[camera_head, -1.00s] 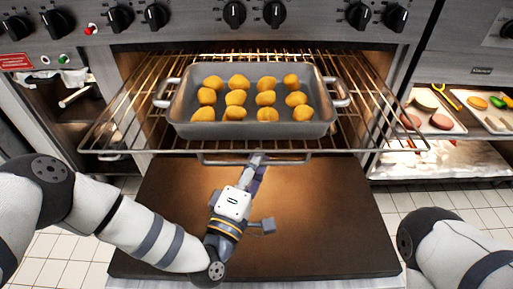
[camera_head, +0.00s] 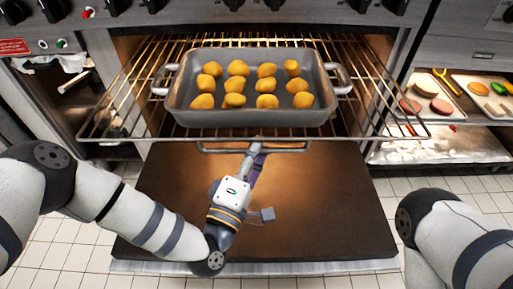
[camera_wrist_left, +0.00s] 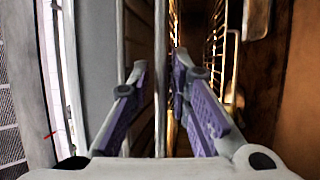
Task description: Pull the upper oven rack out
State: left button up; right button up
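The upper oven rack (camera_head: 112,100) is a wire shelf that stands well out of the oven, over the lowered door. It carries a grey baking pan (camera_head: 250,117) with several round golden pieces. My left gripper (camera_head: 257,150) is at the rack's front handle (camera_head: 215,150), at the middle of the front edge, and looks shut on it. In the left wrist view, its purple fingers (camera_wrist_left: 160,65) lie on either side of a thin light bar. The exact contact is hard to see. My right arm shows at the right edge, but its gripper is out of view.
The brown oven door (camera_head: 330,215) lies open below the rack, with tiled floor (camera_head: 60,245) around it. To the right, a shelf holds trays (camera_head: 440,112) with food pieces. Control knobs (camera_head: 275,5) line the oven's top.

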pick_arm(q)
jog(key=v, duration=1.1)
jog(key=shift+s+a, duration=0.15)
jog(key=shift+s, duration=0.15)
jog(key=shift+r, duration=0.1)
